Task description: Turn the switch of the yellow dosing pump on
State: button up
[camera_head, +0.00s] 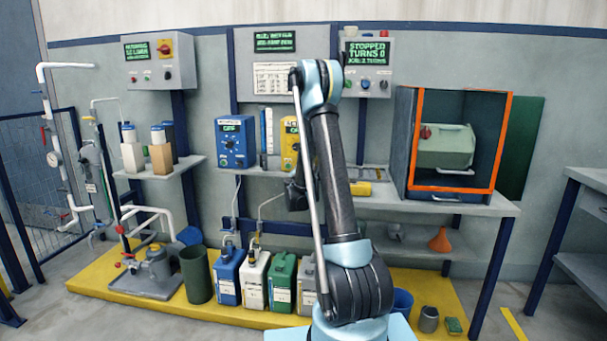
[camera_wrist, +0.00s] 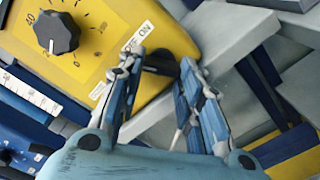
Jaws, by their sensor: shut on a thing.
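The yellow dosing pump (camera_head: 289,150) stands on the wall shelf, partly hidden behind my arm in the head view. In the wrist view the yellow pump (camera_wrist: 95,25) fills the upper left, with a dark round dial knob (camera_wrist: 57,33) and a white ON label (camera_wrist: 138,36). Its dark switch (camera_wrist: 160,63) sticks out at the panel's lower right, between my fingertips. My gripper (camera_wrist: 161,66) is shut on this switch, with one finger on each side. The switch's exact angle is hard to tell. In the head view my gripper is mostly hidden by my arm.
A blue pump (camera_head: 235,142) stands to the left on the same shelf. An orange-framed cabinet (camera_head: 453,188) holding a green box stands to the right. Several canisters (camera_head: 255,280) stand on the yellow floor platform below. A panel (camera_head: 366,65) above reads STOPPED.

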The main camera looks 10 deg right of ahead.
jog(key=m, duration=0.6)
jog(key=shift+s+d+r+m, duration=0.1)
jog(key=shift+s+r+m, duration=0.05)
jog(key=shift+m, duration=0.15)
jog(key=m, duration=0.6)
jog(key=shift+r, duration=0.15)
jog(key=shift+m, duration=0.4)
jog(key=o, duration=1.1)
jog(key=shift+c, duration=0.2)
jog(key=v, duration=1.1)
jog(key=shift+s, duration=0.3)
